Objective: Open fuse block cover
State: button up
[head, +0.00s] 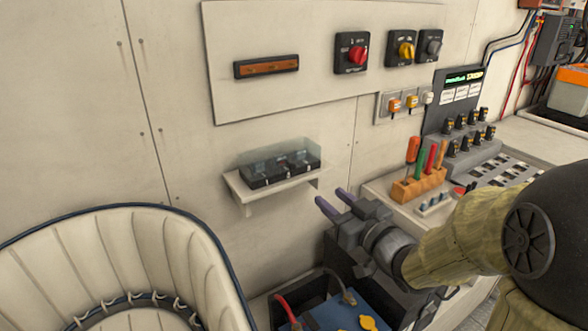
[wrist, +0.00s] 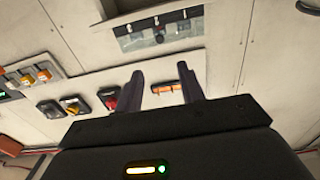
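The fuse block (head: 278,168) is a dark block with a clear cover (head: 282,152) over it, on a small white shelf (head: 247,193) fixed to the wall. The cover looks closed. In the wrist view the fuse block (wrist: 160,32) shows at the top, beyond the fingers, with the shelf partly cut off. My gripper (head: 336,201) is below and to the right of the shelf in the head view, apart from it. Its two dark purple fingers (wrist: 165,85) are spread with nothing between them.
A wall panel with red (head: 357,54) and yellow (head: 405,50) rotary switches is above. A wooden block (head: 418,186) with screwdrivers stands on the right counter. A cream padded seat (head: 120,265) is at the left. A blue battery (head: 345,315) sits below my gripper.

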aim_at(293, 167)
jog(key=p+x, duration=0.1)
jog(key=x, duration=1.4)
jog(key=shift+a, duration=0.15)
jog(key=shift+s, duration=0.15)
jog(key=c, duration=0.5)
grip_shut()
jog(key=shift+a, duration=0.1)
jog(key=shift+d, duration=0.2)
jog(key=shift+r+p, duration=0.1)
jog(key=shift+p, duration=0.4)
